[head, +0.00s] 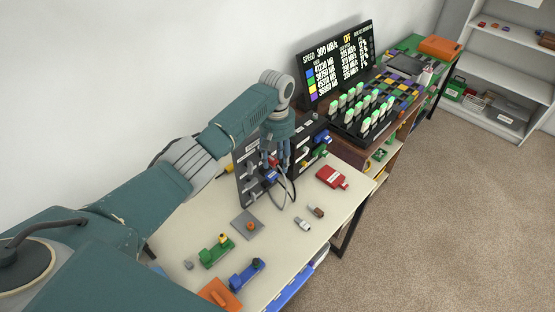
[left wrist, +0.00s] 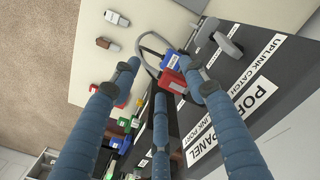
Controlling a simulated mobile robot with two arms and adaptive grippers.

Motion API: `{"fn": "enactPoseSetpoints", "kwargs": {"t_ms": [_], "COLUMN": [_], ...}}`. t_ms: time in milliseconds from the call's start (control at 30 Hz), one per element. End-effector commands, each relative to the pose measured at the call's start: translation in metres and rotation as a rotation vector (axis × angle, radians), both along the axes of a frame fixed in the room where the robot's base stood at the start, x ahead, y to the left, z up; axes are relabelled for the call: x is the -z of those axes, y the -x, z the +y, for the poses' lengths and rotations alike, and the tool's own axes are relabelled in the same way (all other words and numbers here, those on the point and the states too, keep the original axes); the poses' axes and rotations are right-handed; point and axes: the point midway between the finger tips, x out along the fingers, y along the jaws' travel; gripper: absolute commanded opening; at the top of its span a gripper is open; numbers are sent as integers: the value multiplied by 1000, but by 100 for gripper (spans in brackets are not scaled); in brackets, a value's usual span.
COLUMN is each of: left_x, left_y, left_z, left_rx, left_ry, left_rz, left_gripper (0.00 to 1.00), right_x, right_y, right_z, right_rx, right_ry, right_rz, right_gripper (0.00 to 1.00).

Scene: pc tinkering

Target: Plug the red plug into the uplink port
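The red plug (left wrist: 173,82) is in front of the dark port panel (left wrist: 235,65), between the fingers of my left gripper (left wrist: 161,70) and close to the right-hand finger. The fingers are spread and I see no clear grip on it. In the head view the left gripper (head: 275,155) reaches down at the panel (head: 244,180), with the red plug (head: 272,161) at its fingertips. A blue plug (left wrist: 170,62) with a grey cable sits just beside the red one. The uplink port label (left wrist: 198,135) is partly covered by a finger; the port opening is hidden. My right gripper is out of view.
A grey lever (left wrist: 222,45) stands out from the panel near the plugs. A grey cable (head: 285,200) loops onto the table. A red box (head: 331,177) and small connectors (head: 303,224) lie to the right. Green (head: 216,250) and blue (head: 246,274) parts lie in front.

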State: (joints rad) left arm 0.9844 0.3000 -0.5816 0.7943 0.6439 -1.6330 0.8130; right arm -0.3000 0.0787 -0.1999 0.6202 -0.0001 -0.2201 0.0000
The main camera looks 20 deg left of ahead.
Motion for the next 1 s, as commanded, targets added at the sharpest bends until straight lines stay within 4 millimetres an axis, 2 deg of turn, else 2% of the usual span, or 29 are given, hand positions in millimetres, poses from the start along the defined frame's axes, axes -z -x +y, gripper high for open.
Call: {"fn": "enactPoseSetpoints", "kwargs": {"t_ms": [167,400,633,1000], "left_x": [-4,-29,-46,-50], "left_y": [0,0,0,0], "left_z": [-1,0,0,0], "left_rx": [1,0,0,0], "left_ry": [1,1,1,0], "left_rz": [-1,-1,-1,0], "left_gripper": [44,44,44,44], "right_x": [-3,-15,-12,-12], "right_y": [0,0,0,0], "right_z": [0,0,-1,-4], "right_rx": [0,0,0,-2], "right_ry": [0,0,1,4], "right_rz": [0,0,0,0], "right_gripper": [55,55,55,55]}}
